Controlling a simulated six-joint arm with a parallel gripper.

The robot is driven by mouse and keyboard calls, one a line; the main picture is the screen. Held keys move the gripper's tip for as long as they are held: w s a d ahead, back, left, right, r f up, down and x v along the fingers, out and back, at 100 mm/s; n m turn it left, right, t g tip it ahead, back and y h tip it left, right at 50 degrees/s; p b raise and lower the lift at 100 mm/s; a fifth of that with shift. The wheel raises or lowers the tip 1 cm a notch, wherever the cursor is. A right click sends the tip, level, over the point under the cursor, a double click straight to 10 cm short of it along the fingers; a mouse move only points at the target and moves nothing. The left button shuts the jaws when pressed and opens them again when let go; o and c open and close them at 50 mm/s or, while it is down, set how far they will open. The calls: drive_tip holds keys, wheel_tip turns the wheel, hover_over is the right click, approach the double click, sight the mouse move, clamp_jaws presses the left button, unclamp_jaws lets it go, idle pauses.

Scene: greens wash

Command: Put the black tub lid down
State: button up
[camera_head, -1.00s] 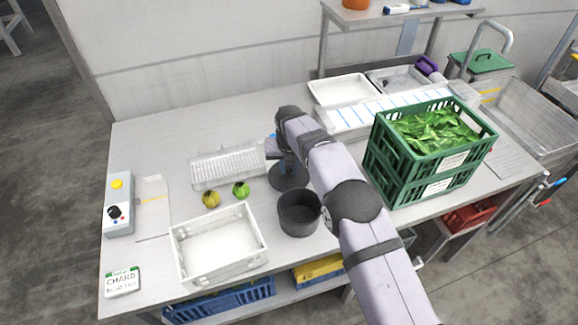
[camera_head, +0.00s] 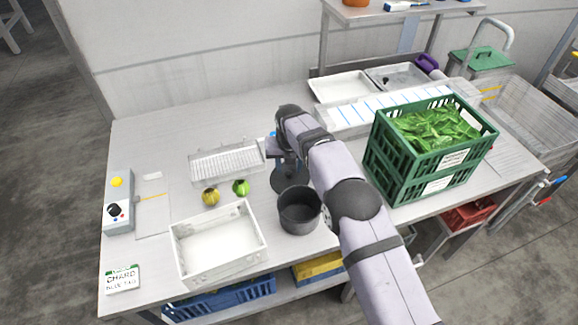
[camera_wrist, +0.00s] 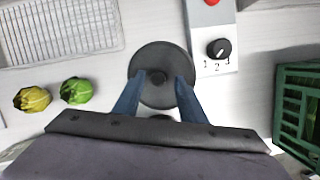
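The black tub lid (camera_head: 287,181) is a round dark disc with a small knob on top. In the head view it appears to lie flat on the table just behind the open black tub (camera_head: 299,211), partly hidden by my arm. In the wrist view the lid (camera_wrist: 160,62) is below my gripper (camera_wrist: 160,82). The two blue fingers stand apart on either side of the knob, with visible space between them and it. My gripper looks open and empty above the lid.
A white bin (camera_head: 218,242), a wire rack (camera_head: 228,162) and two small round vegetables (camera_head: 211,197) are to the left. A control box with a dial (camera_wrist: 215,50) is near the lid. The back-left table is clear.

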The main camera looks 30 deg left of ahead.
drive_tip(key=b+v, duration=0.3)
drive_tip(key=v, duration=1)
drive_tip(key=w+d+m, duration=0.1)
drive_tip(key=d+m, duration=1.1)
drive_tip(key=d, duration=0.4)
drive_tip(key=s+d+f+m+g+h, duration=0.1)
drive_tip(key=s+d+f+m, duration=0.1)
drive_tip(key=s+d+m, duration=0.6)
drive_tip(key=s+d+f+m+g, duration=0.1)
drive_tip(key=s+d+f+m, duration=0.15)
drive_tip(key=d+m, duration=0.85)
drive_tip(key=s+d+f+m, duration=0.1)
drive_tip(key=s+d+m, duration=0.3)
drive_tip(key=s+m, duration=0.1)
drive_tip(key=s+d+f+m, duration=0.2)
drive_tip(key=s+m, duration=0.3)
drive_tip(key=s, duration=0.3)
drive_tip(key=shift+s+d+f+m+g, duration=0.25)
drive_tip(key=shift+d+f+m+g, duration=0.05)
drive_tip(key=shift+d, duration=0.6)
